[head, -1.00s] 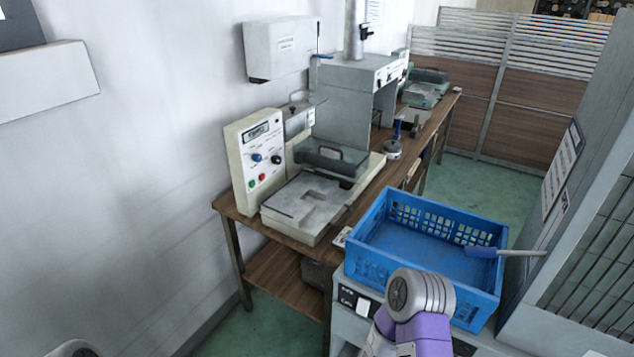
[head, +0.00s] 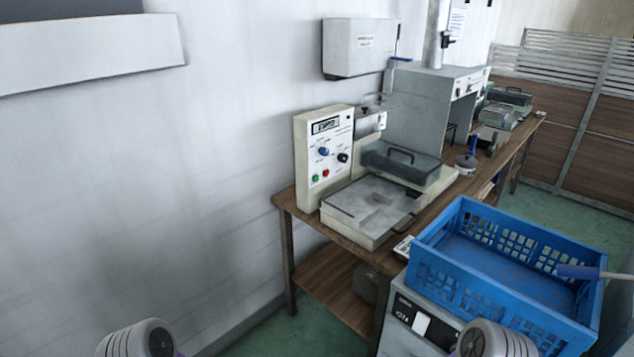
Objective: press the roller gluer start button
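A cream machine (head: 322,160) stands upright on a wooden bench against the wall. Its front panel has a small display (head: 325,125), a blue knob (head: 323,151), a black knob (head: 343,157), a green button (head: 314,178) and a red button (head: 326,173). A flat plate (head: 372,205) lies in front of it, beside a dark lid with a handle (head: 402,162). The labels are too small to read, so I cannot tell whether this is the roller gluer. Only rounded parts of my two arms show at the bottom edge. Neither gripper is in view.
A blue crate (head: 490,297) sits on a grey unit (head: 408,318) at lower right, with a blue-handled tool (head: 578,272) at its rim. The wooden bench (head: 300,212) runs back to the right. Green floor shows at lower left of the bench.

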